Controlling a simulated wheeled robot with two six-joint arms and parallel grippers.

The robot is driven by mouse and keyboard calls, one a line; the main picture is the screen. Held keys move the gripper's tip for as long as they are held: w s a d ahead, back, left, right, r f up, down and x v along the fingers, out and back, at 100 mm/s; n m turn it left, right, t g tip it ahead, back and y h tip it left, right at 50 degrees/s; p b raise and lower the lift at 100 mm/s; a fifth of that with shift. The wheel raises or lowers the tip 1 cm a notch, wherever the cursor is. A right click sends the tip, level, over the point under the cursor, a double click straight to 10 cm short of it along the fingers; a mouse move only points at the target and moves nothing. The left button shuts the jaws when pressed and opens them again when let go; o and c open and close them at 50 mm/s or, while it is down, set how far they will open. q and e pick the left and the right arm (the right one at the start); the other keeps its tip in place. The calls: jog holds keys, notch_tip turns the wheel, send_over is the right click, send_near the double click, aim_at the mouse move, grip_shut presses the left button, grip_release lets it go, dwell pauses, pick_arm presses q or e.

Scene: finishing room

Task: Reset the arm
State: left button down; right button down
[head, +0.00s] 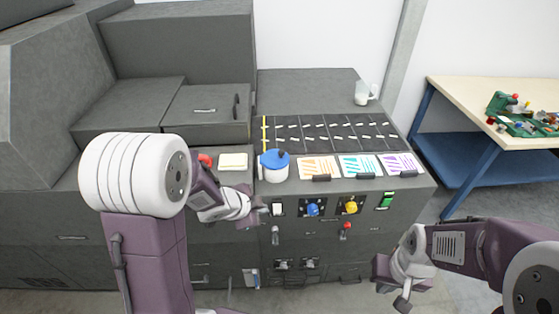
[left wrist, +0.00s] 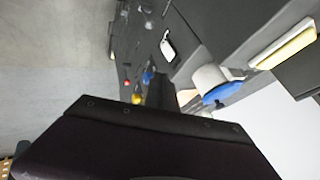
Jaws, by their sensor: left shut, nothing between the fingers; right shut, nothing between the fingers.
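My left gripper (head: 262,211) is shut and empty in the head view, in front of the grey machine's front edge, just left of a white rocker switch and below the white pot with a blue lid (head: 273,166). In the left wrist view the dark body of my gripper fills the lower middle, and its fingertips are not clear. The blue-lidded pot also shows there (left wrist: 212,80). My right gripper (head: 391,289) is shut and empty at the lower right of the head view, in front of the machine's right side and over the floor.
The grey machine (head: 310,84) carries coloured cards, a striped dark panel and a clear mug (head: 363,93). Its front has a blue knob (head: 312,209), a yellow knob (head: 350,207) and a green switch (head: 387,200). A table (head: 458,90) with a green tray stands right.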

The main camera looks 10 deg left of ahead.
pick_arm(q)
jog(key=s+a+f+n+g+y, duration=0.1)
jog(key=s+n+g, duration=0.5)
jog(key=s+n, duration=0.7)
jog(key=shift+s+n+y, duration=0.4)
jog(key=shift+s+y, duration=0.5)
jog(key=shift+s, duration=0.3)
jog(key=shift+a+f, duration=0.1)
